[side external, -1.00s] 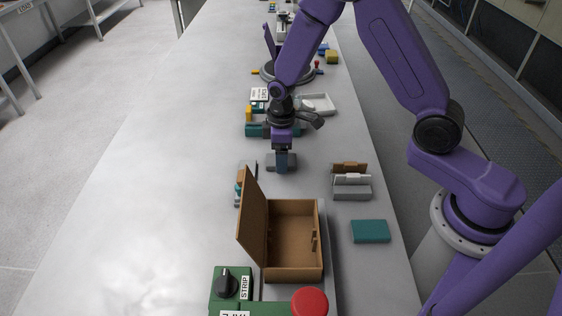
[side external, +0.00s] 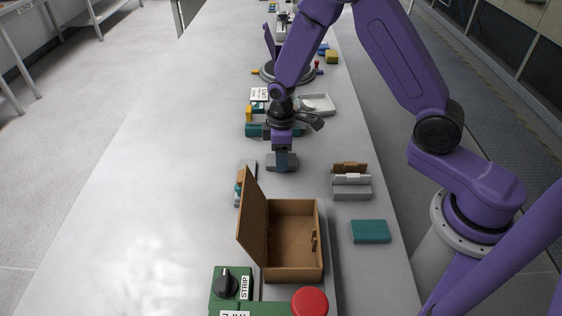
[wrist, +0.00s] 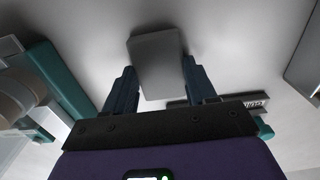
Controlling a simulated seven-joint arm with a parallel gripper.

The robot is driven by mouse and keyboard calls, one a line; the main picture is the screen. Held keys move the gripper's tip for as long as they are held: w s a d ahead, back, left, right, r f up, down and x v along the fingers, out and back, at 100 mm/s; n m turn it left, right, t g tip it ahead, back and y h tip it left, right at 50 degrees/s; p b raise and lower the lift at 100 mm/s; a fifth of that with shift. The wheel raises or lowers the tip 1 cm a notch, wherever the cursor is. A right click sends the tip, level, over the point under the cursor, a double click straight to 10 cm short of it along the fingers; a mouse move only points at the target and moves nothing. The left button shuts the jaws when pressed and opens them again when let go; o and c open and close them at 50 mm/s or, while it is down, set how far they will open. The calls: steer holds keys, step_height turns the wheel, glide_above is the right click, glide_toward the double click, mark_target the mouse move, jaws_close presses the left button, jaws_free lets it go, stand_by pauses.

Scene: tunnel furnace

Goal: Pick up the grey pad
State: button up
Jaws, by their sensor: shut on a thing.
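The grey pad (wrist: 158,66) is a flat grey block between my two fingers in the wrist view. In the side external view the grey pad (side external: 293,161) shows at both sides of my fingers, at or just above the bench top. My gripper (side external: 283,168) is pointed down and shut on the pad. My gripper also shows in the wrist view (wrist: 157,80), with one dark finger at each side of the pad. The exact gap under the pad cannot be told.
An open brown wooden box (side external: 294,240) with a raised lid stands nearer the camera. A teal block (side external: 370,231) and a card holder (side external: 351,187) are at the right. A green control box (side external: 228,285) with a red button (side external: 310,301) is at the front. The bench at left is clear.

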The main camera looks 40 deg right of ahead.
steer(key=shift+r, duration=0.1)
steer(key=shift+r, duration=3.45)
